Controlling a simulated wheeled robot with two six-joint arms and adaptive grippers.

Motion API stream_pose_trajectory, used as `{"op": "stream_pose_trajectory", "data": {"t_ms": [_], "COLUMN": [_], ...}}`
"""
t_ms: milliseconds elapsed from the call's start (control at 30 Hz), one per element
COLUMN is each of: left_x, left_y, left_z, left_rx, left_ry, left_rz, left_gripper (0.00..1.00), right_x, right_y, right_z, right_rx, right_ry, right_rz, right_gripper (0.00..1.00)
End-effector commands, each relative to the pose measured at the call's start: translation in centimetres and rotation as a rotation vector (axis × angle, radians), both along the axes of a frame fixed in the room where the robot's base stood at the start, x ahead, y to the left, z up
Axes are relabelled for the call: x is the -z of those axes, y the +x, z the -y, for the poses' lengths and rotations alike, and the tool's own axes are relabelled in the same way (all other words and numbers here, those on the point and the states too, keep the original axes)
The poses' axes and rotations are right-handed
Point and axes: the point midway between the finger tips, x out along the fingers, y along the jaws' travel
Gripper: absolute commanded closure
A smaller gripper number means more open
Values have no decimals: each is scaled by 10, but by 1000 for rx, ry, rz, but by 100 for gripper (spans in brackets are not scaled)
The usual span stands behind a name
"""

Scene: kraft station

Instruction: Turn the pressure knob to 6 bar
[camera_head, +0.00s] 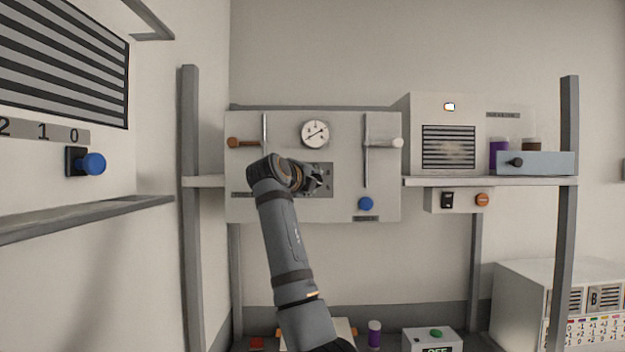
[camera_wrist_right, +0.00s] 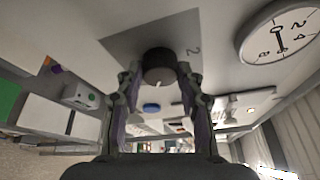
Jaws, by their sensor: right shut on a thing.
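A grey panel (camera_head: 245,205) hangs on the rack and carries a round white pressure gauge (camera_head: 315,134). The gauge also shows at the upper right of the right wrist view (camera_wrist_right: 278,32); its exact reading is too small to tell. Below it is a darker grey plate (camera_head: 325,187), where my right gripper (camera_head: 316,181) reaches the panel. In the right wrist view the black pressure knob (camera_wrist_right: 158,66) with a light pointer mark sits between my fingers, which are shut on it. In the head view my gripper largely hides the knob. My left gripper is not in view.
A shelf (camera_head: 490,181) to the right holds a white box (camera_head: 430,110) and a blue-grey drawer unit (camera_head: 545,163). A blue knob (camera_head: 93,164) is at left.

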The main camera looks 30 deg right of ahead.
Motion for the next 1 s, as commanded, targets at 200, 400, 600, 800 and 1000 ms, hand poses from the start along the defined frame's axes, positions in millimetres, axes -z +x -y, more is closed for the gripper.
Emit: {"op": "stream_pose_trajectory", "data": {"t_ms": [200, 400, 600, 800, 1000], "left_x": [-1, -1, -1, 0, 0], "left_y": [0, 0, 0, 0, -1], "left_z": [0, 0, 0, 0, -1], "left_rx": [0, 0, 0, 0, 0], "left_ry": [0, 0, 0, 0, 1], "left_rz": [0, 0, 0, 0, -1], "left_gripper": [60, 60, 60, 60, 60], "right_x": [-2, -2, -1, -1, -2], "right_y": [0, 0, 0, 0, -7], "right_z": [0, 0, 0, 0, -11], "right_rx": [-1, -1, -1, -1, -3], "right_ry": [5, 5, 6, 5, 5], "right_rz": [9, 9, 7, 6, 7], "right_gripper": [94, 94, 40, 40, 40]}}
